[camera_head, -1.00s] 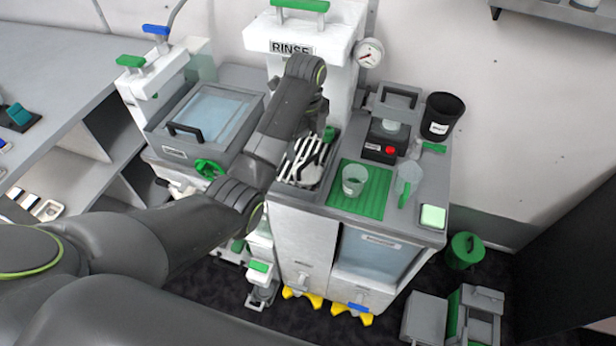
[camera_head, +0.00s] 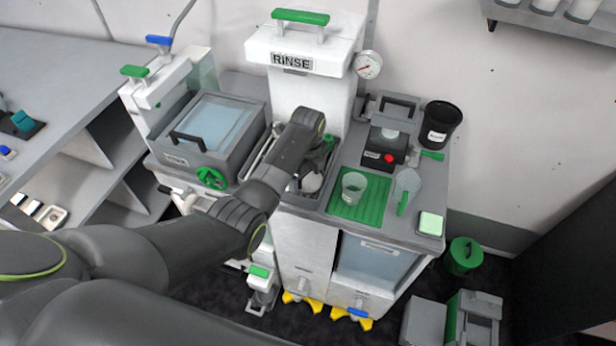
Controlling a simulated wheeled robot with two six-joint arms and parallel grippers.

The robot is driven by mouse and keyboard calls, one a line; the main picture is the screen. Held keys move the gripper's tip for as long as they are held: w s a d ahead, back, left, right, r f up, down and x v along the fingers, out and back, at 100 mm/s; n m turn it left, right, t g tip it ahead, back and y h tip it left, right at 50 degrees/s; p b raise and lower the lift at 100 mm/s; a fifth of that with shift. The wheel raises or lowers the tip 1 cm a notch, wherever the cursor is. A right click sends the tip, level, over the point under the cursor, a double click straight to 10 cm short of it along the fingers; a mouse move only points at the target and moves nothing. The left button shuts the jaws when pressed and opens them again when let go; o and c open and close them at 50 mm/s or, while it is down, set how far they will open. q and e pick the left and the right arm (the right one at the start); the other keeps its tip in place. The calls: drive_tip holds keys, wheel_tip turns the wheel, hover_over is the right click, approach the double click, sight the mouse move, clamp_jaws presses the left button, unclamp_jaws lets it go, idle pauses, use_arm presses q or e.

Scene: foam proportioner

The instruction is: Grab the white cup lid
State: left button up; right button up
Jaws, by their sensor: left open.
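My left arm reaches in from the left, and its wrist hangs over the basin under the RINSE unit. My left gripper (camera_head: 316,168) is at its end, low over the basin, mostly hidden by my own wrist. It is open. A small whitish rounded thing (camera_head: 312,182) shows just below the gripper in the basin; it may be the white cup lid, but I cannot tell for sure. I cannot tell whether the gripper touches it. A clear cup (camera_head: 354,186) stands upright on the green mat (camera_head: 362,208) to the right. My right gripper is not in view.
The white RINSE unit (camera_head: 305,85) with a green handle stands behind the basin. A lidded grey bin (camera_head: 210,125) is to the left. A clear jug (camera_head: 406,188) with a green handle, a grey machine with a red button (camera_head: 388,148) and a black container (camera_head: 441,122) are to the right.

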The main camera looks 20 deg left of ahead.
use_arm(q)
drive_tip(key=c, duration=0.8)
drive_tip(key=shift+o, duration=0.2)
